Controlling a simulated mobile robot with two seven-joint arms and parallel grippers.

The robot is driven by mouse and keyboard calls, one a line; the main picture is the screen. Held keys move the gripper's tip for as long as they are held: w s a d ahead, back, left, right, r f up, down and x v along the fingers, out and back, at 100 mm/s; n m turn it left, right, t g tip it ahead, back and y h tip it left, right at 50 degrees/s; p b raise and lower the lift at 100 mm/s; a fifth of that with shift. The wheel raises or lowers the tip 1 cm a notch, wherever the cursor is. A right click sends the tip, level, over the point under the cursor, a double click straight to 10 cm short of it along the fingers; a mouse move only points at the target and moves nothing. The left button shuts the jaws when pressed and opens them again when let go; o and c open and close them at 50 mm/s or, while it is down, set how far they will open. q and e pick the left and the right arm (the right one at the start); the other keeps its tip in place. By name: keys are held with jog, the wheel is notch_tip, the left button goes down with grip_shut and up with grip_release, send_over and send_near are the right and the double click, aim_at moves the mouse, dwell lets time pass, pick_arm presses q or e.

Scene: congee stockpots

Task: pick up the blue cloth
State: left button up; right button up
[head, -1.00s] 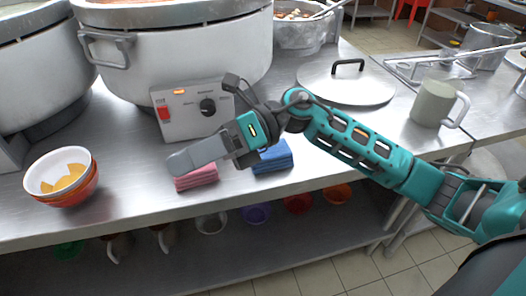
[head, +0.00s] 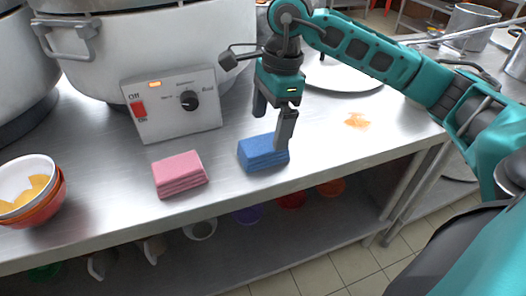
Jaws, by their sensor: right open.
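The blue cloth (head: 262,153) lies folded in a stack on the steel counter, near its front edge. My right gripper (head: 271,132) points down just above the blue cloth, with its two fingers apart. One finger is at the cloth's back left and the other overlaps its right end in the picture. I cannot tell whether the fingers touch the cloth. No part of my left gripper shows.
A folded pink cloth (head: 180,174) lies left of the blue one. A control box (head: 172,104) and a large stockpot (head: 150,50) stand behind. Stacked bowls (head: 30,190) sit at the left. An orange spill (head: 356,121) marks the counter at right.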

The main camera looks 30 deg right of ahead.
aim_at(263, 143)
jog(key=f, duration=0.3)
jog(key=a+f+b, duration=0.1)
jog(key=f, duration=0.2)
jog(key=shift+w+a, duration=0.2)
pick_arm(q)
jog(key=shift+f, duration=0.55)
pick_arm(e)
jog(key=shift+c, duration=0.5)
jog(key=shift+r, duration=0.1)
jog(key=c, duration=1)
jog(key=shift+o, duration=0.2)
pick_arm(q)
jog(key=shift+w+r, duration=0.1)
pick_arm(e)
jog(key=shift+r, duration=0.1)
pick_arm(q)
jog(key=shift+s+a+r+p, duration=0.2)
jog(key=shift+r+p, duration=0.55)
jog(key=shift+p, duration=0.35)
jog(key=shift+s+a+r+p, duration=0.1)
jog(key=shift+s+r+p, duration=0.1)
jog(key=shift+r+p, duration=0.7)
pick_arm(e)
notch_tip(263, 143, up, 20)
